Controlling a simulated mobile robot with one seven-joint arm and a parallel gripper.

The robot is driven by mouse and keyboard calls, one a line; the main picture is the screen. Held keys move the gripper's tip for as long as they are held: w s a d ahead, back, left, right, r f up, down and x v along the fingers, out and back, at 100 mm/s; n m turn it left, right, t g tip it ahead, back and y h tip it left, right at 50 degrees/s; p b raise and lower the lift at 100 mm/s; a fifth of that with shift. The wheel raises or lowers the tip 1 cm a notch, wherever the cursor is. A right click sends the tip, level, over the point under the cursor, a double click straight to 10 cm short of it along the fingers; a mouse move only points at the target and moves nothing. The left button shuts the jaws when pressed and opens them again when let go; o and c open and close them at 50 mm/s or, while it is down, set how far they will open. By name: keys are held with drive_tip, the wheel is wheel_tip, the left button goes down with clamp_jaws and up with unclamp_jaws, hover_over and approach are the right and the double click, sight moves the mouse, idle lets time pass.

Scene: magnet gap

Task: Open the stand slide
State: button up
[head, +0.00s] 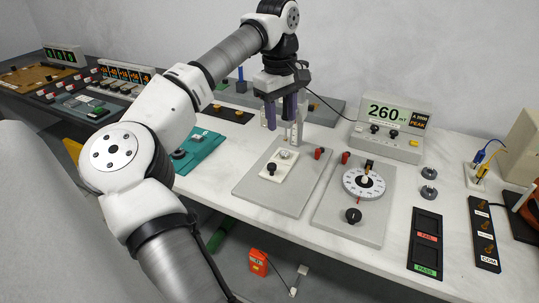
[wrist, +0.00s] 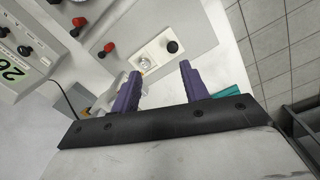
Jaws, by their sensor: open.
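The stand is a grey base plate (head: 305,188) on the white table, with a pale upright (head: 297,132) at its back. A small white slide block (head: 268,174) with a black knob (head: 271,167) and a round metal piece (head: 284,154) lies on it. The wrist view also shows the black knob (wrist: 172,46) and the metal piece (wrist: 145,63). My gripper (head: 280,118) is open and empty, its purple fingers pointing down above the back of the stand. In the wrist view its fingertips (wrist: 160,70) are apart, and neither visibly holds the knob.
Right of the stand is a grey plate with a white dial (head: 363,183). A meter reading 260 (head: 391,122) stands behind. Red terminals (head: 319,153) sit near the stand's right edge. Bare white table lies between the teal box and the stand.

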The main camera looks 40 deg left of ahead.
sight(272, 165)
drive_tip(key=f, duration=0.4)
drive_tip(key=s+a+f, duration=0.1)
drive_tip(key=f, duration=0.8)
drive_tip(key=shift+s+a+f+p, duration=0.15)
drive_tip(key=shift+a+f+p, duration=0.2)
drive_tip(key=shift+f+p, duration=0.05)
drive_tip(key=shift+c, duration=0.5)
clamp_jaws()
